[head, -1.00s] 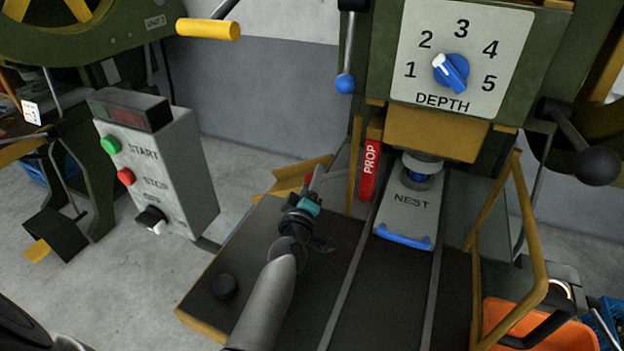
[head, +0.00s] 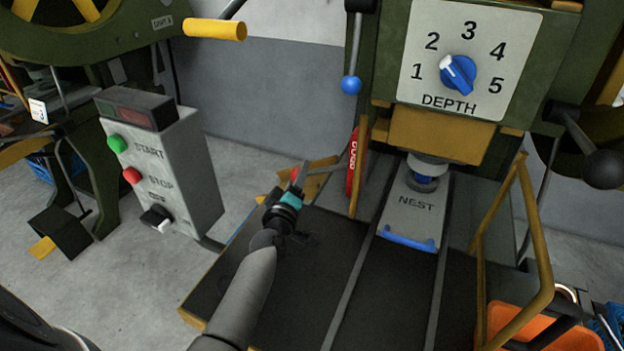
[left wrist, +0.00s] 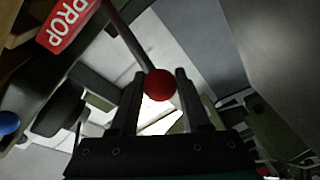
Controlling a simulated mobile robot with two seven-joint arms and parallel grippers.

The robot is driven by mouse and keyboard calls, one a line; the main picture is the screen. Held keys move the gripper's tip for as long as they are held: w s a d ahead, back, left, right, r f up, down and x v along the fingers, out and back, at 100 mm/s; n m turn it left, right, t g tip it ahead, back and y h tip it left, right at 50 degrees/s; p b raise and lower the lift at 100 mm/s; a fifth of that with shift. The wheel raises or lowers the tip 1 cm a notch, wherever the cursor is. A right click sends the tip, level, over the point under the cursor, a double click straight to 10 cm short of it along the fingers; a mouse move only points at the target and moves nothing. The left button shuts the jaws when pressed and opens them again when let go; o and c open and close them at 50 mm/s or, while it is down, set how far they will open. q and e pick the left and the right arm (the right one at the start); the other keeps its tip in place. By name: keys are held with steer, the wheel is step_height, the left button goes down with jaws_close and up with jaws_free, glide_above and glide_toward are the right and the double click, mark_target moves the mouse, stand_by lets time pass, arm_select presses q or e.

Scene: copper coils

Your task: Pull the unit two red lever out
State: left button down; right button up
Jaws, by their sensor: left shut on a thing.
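The red lever ends in a red ball knob (left wrist: 160,85) on a thin grey rod, beside a red PROP plate (head: 353,162). The plate also shows at the upper left of the left wrist view (left wrist: 69,22). My left gripper (head: 296,178) is shut on the red knob, left of the PROP plate and above the dark machine bed. In the left wrist view its two fingers stand either side of the knob. The gripper hides part of the knob in the head view. My right gripper is not in view.
The nest (head: 416,205) with its blue handle is right of the lever. A depth dial (head: 458,75) and a blue-knobbed lever (head: 351,85) are above. A grey control box (head: 165,165) stands left. A yellow frame (head: 535,245) and orange crate (head: 545,328) are right.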

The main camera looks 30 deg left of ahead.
arm_select(q)
steer(key=shift+a, duration=0.5)
steer(key=shift+c, duration=1.9)
jaws_free()
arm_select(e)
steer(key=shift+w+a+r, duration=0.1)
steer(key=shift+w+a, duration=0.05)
arm_select(q)
steer(key=shift+s+d, duration=0.1)
steer(key=shift+s, duration=0.1)
steer(key=shift+s+d, duration=0.1)
steer(key=shift+s, duration=0.2)
steer(key=p+v, duration=0.2)
steer(key=v, duration=0.7)
steer(key=shift+s+p, duration=0.2)
steer(key=shift+p, duration=0.1)
steer(key=v, duration=0.3)
steer(key=shift+s+d, duration=0.1)
steer(key=shift+s, duration=0.15)
steer(key=shift+s+d+p, duration=0.15)
steer(key=shift+s+p, duration=0.2)
steer(key=shift+s, duration=0.3)
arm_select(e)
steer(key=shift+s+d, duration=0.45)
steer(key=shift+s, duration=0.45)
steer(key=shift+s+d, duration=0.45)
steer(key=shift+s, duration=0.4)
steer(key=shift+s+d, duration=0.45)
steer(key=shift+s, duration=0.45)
